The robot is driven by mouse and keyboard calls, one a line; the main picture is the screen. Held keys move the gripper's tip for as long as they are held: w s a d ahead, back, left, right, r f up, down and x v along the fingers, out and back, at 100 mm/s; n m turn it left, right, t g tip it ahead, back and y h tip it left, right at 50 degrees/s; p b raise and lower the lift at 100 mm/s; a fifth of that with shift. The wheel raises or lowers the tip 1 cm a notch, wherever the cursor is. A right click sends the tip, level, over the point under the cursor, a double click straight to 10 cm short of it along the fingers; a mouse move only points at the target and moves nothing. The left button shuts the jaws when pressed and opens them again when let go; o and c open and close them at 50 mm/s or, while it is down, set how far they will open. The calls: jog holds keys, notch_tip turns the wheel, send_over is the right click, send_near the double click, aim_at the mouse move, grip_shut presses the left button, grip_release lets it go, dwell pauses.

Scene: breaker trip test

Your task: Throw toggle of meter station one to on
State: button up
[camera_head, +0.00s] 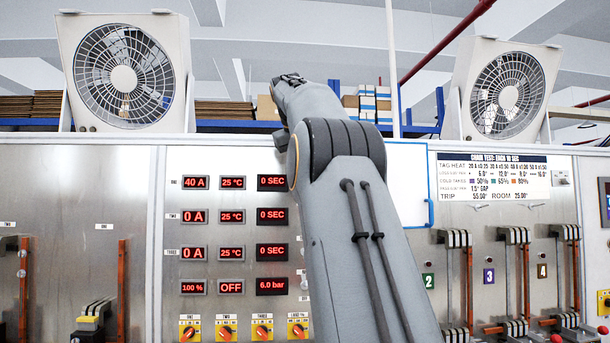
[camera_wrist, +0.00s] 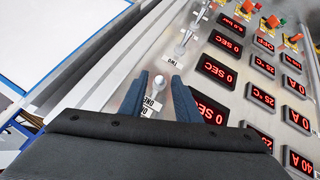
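The toggle of meter station one (camera_wrist: 158,84) is a small metal lever with a round tip. It stands on the steel panel beside a label (camera_wrist: 152,104) that seems to read ONE, upside down in the wrist view. My gripper (camera_wrist: 159,78) is open, its two blue fingers on either side of the lever with a gap showing. I cannot tell whether either finger touches it. In the head view my arm hides the toggles. The station one displays (camera_head: 195,183) there read 40 A, 25 °C and 0 SEC.
A second metal toggle (camera_wrist: 184,42) with its own label stands further up the wrist view. Lit red displays (camera_wrist: 217,70) and coloured knobs (camera_wrist: 273,22) lie to the right. Breakers (camera_head: 455,270) fill the panel right of my arm. Two fans (camera_head: 123,78) (camera_head: 507,95) stand on top.

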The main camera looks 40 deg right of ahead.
jog(key=v, duration=0.7)
jog(key=shift+f, duration=0.1)
dwell(0.6)
jog(key=w+a+f+n+y+b, duration=0.15)
jog(key=a+f, duration=0.45)
jog(key=f, duration=0.7)
jog(key=w+a+f+n+g+y+b, duration=0.1)
jog(key=w+a+f+b, duration=0.15)
jog(key=a+f, duration=0.65)
jog(key=w+a+f+n+y+b, duration=0.1)
jog(key=w+a+f+y+b, duration=0.15)
jog(key=f, duration=1.35)
jog(key=s+a+f+g+b, duration=0.1)
jog(key=s+a+f, duration=0.4)
jog(key=s+f, duration=0.4)
jog(key=s+a+f+y+b, duration=0.1)
jog(key=s+a+f, duration=0.4)
jog(key=s+f, duration=0.5)
jog(key=s+a+f+g+b, duration=0.1)
jog(key=s+a+f+b, duration=0.2)
jog(key=f, duration=1.3)
jog(key=s+a, duration=0.3)
jog(key=s, duration=0.3)
jog(key=shift+s+f+g+y, duration=0.2)
jog(key=shift+f+g+y, duration=0.05)
jog(key=shift+g+y, duration=0.05)
